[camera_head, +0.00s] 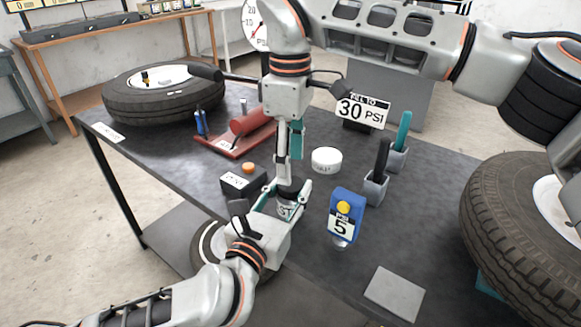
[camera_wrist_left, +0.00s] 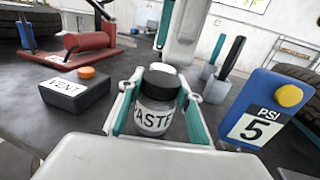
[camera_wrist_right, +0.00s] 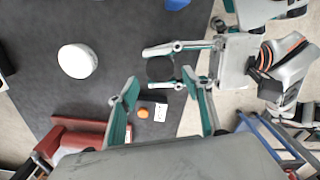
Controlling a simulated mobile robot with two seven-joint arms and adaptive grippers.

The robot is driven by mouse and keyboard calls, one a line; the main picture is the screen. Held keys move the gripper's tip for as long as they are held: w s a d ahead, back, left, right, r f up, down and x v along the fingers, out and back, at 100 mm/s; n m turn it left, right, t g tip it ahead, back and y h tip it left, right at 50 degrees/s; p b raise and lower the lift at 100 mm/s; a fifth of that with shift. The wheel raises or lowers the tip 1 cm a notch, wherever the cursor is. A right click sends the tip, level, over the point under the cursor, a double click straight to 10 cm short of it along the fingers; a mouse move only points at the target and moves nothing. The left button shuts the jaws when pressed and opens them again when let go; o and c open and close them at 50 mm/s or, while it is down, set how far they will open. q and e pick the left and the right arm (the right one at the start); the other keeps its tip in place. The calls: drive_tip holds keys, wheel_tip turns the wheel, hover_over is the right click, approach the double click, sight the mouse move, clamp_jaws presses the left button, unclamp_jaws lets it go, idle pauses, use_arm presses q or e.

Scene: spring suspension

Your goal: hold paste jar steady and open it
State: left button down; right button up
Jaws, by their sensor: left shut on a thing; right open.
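The paste jar (camera_wrist_left: 153,117) is a clear jar with a white label and a black lid (camera_wrist_left: 161,76). It stands upright on the dark table in the left wrist view. In the head view the jar (camera_head: 286,211) is partly covered by my grippers. My left gripper (camera_head: 286,197) is shut on the jar, one finger on each side below the lid. My right gripper (camera_head: 289,160) points down above the lid, open and empty. In the right wrist view the dark lid (camera_wrist_right: 160,69) shows between the tips of my right gripper (camera_wrist_right: 160,78), apart from them.
A black VENT box (camera_head: 240,182) with an orange button and a red tool (camera_head: 235,140) are left of the jar. A white round container (camera_head: 327,160), a blue PSI gauge (camera_head: 344,214) and grey holders (camera_head: 375,190) are to the right. Tyres (camera_head: 165,97) lie around. A grey square pad (camera_head: 394,290) lies near the front.

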wheel_tip(320, 180, up, 3)
drive_tip(key=m, duration=0.3)
drive_tip(key=shift+m, duration=0.3)
drive_tip(key=shift+f, duration=3.9)
drive_tip(key=shift+c, duration=0.4)
drive_tip(key=c, duration=1.1)
drive_tip(key=n, duration=0.3)
drive_tip(key=shift+n, duration=0.4)
use_arm(q)
drive_tip(key=shift+f, duration=0.1)
use_arm(e)
drive_tip(key=o, duration=1.2)
drive_tip(key=shift+o, duration=0.2)
